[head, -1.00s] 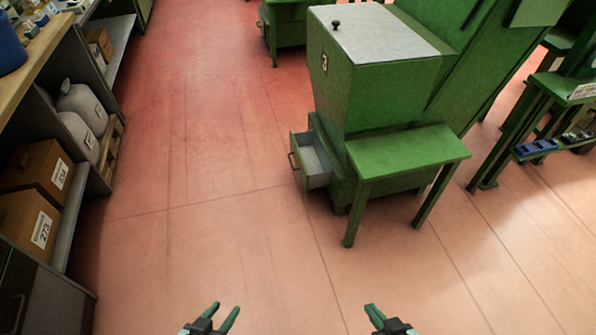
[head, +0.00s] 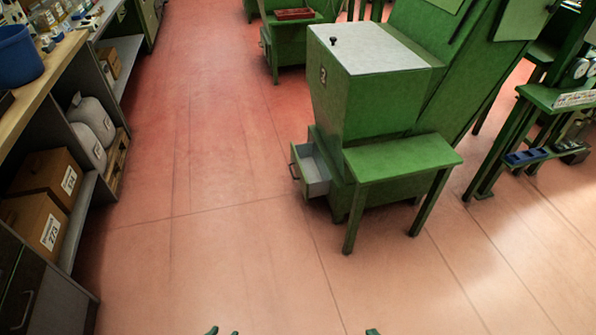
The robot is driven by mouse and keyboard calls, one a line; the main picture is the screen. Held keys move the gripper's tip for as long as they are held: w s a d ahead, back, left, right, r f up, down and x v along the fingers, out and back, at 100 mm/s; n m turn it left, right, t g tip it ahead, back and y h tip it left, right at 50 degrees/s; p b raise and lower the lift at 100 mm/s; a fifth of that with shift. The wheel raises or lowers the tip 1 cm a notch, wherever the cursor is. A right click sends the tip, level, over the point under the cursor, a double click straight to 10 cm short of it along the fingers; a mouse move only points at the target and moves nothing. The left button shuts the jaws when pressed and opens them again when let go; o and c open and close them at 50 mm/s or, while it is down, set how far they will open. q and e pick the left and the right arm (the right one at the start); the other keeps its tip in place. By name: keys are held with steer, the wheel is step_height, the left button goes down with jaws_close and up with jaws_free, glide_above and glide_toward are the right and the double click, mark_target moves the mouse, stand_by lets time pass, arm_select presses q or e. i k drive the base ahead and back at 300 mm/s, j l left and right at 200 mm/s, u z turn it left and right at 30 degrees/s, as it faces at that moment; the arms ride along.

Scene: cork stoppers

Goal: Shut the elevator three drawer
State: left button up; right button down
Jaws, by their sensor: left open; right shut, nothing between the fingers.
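A green elevator machine (head: 370,95) marked with what looks like a 2 stands right of centre. Its small grey-lined drawer (head: 312,172) is pulled out to the left at the base, with a dark handle on its front. Farther back at the top, another green machine (head: 292,45) has a small handled front (head: 264,40) on its left side; its number is not visible, and I cannot tell how far that front is out. My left gripper (head: 223,331) shows only its open fingertips at the bottom edge. My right gripper (head: 372,331) barely shows there, shut and empty. Both are well apart from the drawers.
A green side table (head: 405,155) stands against the near machine. A workbench with shelves and boxes (head: 45,175) runs along the left. A green stand (head: 540,100) with blue trays is at right. The red floor (head: 215,150) between bench and machines is clear.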

mark_target(312, 184)
steer(key=i+j+z, duration=0.1)
steer(key=z, duration=0.2)
steer(key=i+j+z, duration=0.1)
steer(key=z, duration=0.25)
steer(key=i+j+z, duration=0.2)
steer(key=j, duration=0.2)
steer(key=i+j+z, duration=0.2)
steer(key=j, duration=0.25)
steer(key=i+j, duration=0.15)
steer(key=j, duration=0.2)
steer(key=i+j, duration=0.2)
steer(key=j, duration=0.15)
steer(key=i+j+z, duration=0.1)
steer(key=j, duration=0.25)
steer(key=i+j, duration=0.25)
steer(key=j, duration=0.15)
steer(key=i+j+z, duration=0.1)
steer(key=j, duration=0.25)
steer(key=i+j, duration=0.2)
steer(key=j, duration=0.2)
steer(key=i+j, duration=0.15)
steer(key=j, duration=0.2)
steer(key=z, duration=0.05)
